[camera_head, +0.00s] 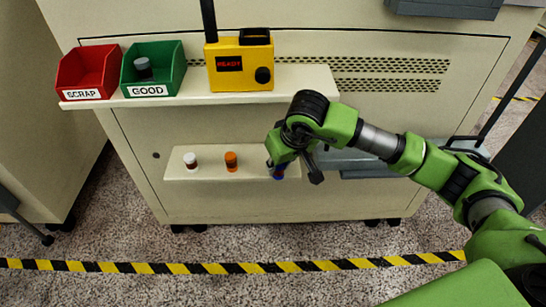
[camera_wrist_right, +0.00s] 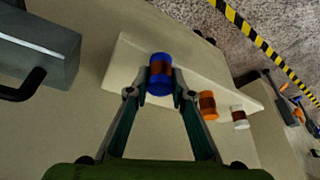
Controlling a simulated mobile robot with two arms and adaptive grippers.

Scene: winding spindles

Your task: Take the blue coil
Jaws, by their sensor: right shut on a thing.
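The blue coil (camera_wrist_right: 160,74) has a blue body with a brown winding band and sits at the end of the lower shelf (camera_wrist_right: 125,62). My right gripper (camera_wrist_right: 158,97) is shut on it, one finger on each side. In the head view the coil (camera_head: 279,176) is mostly hidden behind my right gripper (camera_head: 290,168); only a small blue part shows. Whether it touches the shelf is hard to tell. My left gripper is in neither view.
An orange coil (camera_head: 231,161) and a white coil (camera_head: 190,160) stand left on the lower shelf. The upper shelf (camera_head: 310,80) holds a red SCRAP bin (camera_head: 84,95), a green GOOD bin (camera_head: 175,83) with a grey coil (camera_head: 143,68), and a yellow READY device (camera_head: 225,81).

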